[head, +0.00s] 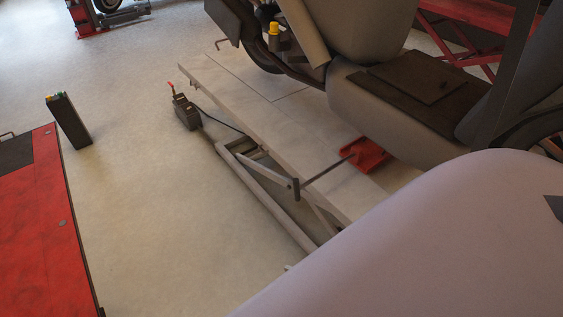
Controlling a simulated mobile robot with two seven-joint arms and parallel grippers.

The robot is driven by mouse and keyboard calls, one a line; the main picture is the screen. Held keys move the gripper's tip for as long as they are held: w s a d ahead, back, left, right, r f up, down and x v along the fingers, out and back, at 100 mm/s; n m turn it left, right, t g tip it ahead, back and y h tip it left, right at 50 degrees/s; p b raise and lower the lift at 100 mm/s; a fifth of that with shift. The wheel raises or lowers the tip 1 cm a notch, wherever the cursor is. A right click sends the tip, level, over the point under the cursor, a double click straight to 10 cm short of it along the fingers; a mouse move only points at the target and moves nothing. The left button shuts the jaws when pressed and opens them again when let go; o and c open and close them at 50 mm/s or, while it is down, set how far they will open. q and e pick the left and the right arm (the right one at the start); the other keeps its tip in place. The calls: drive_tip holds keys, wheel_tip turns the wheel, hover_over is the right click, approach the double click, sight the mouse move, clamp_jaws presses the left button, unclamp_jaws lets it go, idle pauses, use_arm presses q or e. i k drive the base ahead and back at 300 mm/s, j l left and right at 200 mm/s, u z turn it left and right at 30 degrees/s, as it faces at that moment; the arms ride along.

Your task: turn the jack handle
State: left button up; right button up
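The jack handle (328,172) is a thin dark rod. It sticks out to the lower left from a red jack (366,156) and ends in a short dark upright piece. The jack sits on the pale grey platform of a low motorcycle lift (262,120), beneath the grey body of a vehicle (400,105). The handle's outer end shows over the platform's near edge, above the lift's frame. Neither of my grippers is in view, and nothing is seen touching the handle. A large pale rounded surface, apparently mine, covers the lower right.
A dark control box (186,112) with a red-tipped lever stands beside the lift, with a cable to it. A red platform (40,230) lies at the left, near a black upright box (69,120). The floor (145,200) between red platform and lift is clear.

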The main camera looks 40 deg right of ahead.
sight(297, 188)
drive_tip(key=i+j+z, duration=0.1)
drive_tip(key=i, duration=2.25)
drive_tip(key=i+z, duration=0.15)
drive_tip(key=i, duration=0.4)
drive_tip(key=i+j+z, duration=0.15)
drive_tip(key=i, duration=0.4)
drive_tip(key=i+z, duration=0.1)
drive_tip(key=z, duration=3.25)
